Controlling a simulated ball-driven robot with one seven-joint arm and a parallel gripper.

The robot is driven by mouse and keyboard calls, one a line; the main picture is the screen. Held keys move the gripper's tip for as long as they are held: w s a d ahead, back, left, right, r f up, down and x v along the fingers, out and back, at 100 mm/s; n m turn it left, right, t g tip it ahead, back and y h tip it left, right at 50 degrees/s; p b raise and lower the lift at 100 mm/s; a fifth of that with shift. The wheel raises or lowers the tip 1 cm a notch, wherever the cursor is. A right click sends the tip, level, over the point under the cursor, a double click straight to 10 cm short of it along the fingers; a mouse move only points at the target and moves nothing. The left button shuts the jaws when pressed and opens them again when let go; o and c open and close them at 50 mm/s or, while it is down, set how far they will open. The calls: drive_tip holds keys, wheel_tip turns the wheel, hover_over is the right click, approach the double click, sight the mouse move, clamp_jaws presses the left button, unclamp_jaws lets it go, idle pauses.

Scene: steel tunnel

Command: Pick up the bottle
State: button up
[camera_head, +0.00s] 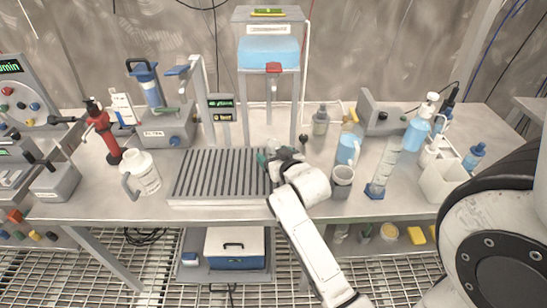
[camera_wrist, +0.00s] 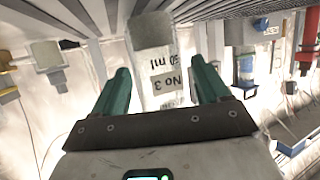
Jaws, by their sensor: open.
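A clear bottle (camera_wrist: 158,62) with a pale label reading "No 3" and "50 ml" shows upside down in the wrist view. It has a grey part at the picture's upper end; its lower end is hidden by my gripper. My gripper (camera_wrist: 161,76) is open, with one green finger on each side of the bottle and gaps visible. In the head view my gripper (camera_head: 272,158) is over the right end of the ridged drain rack (camera_head: 215,178). There the bottle is mostly hidden behind it, and I cannot make it out clearly.
A grey-capped bottle (camera_head: 320,122) stands behind to the right. A white jug (camera_head: 141,172) is left. A steel stand (camera_head: 270,90) with a blue tank rises behind.

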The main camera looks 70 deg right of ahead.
sight(273, 146)
drive_tip(key=shift+w+d+f, duration=0.15)
drive_tip(key=shift+w+d, duration=0.15)
drive_tip(key=c, duration=1.2)
drive_tip(key=shift+o, duration=0.2)
drive_tip(key=shift+r, duration=0.4)
wheel_tip(273, 146, up, 3)
drive_tip(key=shift+f, duration=0.15)
drive_tip(key=s+a+r+p, duration=0.3)
drive_tip(key=s+a+r, duration=0.4)
drive_tip(key=s, duration=0.5)
drive_tip(key=shift+r, duration=1.25)
